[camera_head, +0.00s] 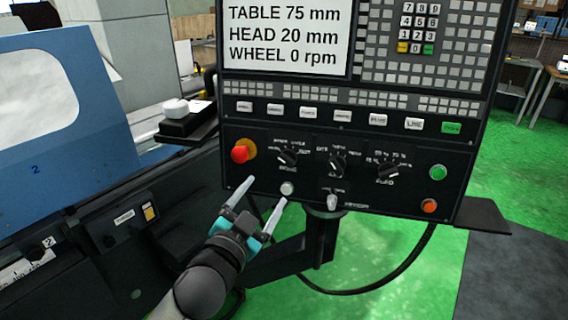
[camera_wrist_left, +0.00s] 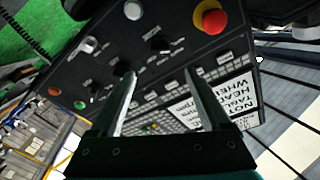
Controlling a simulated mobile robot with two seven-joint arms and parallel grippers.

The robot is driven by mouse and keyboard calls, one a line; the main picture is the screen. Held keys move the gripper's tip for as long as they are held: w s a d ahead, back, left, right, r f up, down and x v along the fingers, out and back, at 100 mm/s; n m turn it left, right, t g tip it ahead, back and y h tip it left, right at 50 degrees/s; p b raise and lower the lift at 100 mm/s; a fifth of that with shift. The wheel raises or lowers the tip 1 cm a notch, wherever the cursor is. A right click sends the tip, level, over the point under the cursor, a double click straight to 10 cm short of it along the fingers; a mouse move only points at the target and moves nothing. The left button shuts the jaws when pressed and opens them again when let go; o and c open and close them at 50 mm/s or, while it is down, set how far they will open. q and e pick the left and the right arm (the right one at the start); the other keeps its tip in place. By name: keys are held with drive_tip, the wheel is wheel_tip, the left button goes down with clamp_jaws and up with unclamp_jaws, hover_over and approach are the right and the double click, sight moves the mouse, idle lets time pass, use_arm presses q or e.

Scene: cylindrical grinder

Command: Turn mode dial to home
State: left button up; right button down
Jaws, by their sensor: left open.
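The black mode dial (camera_head: 287,157) is the leftmost of three rotary dials on the control panel, beside the red stop button. Its printed labels are too small to read surely, so its setting is unclear. It also shows in the left wrist view (camera_wrist_left: 158,43), just beyond the fingertips. My left gripper (camera_head: 267,190) is open and empty. In the head view it is below and left of the dial, near a white round button (camera_head: 287,188). In the left wrist view its two fingers (camera_wrist_left: 161,73) point at the panel, apart from the dial. My right gripper is not in view.
The red stop button (camera_head: 241,153) sticks out left of the dial. Two more dials (camera_head: 337,163) (camera_head: 387,170) sit to its right, with a key switch (camera_head: 332,202) below. A screen (camera_head: 285,38) and keypad are above. A blue machine cover (camera_head: 60,105) stands at left.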

sight(284, 163)
use_arm(q)
drive_tip(key=x, duration=1.2)
drive_tip(key=shift+w+f+b, duration=0.1)
drive_tip(key=shift+w+b, duration=0.2)
drive_tip(key=shift+b, duration=0.05)
clamp_jaws()
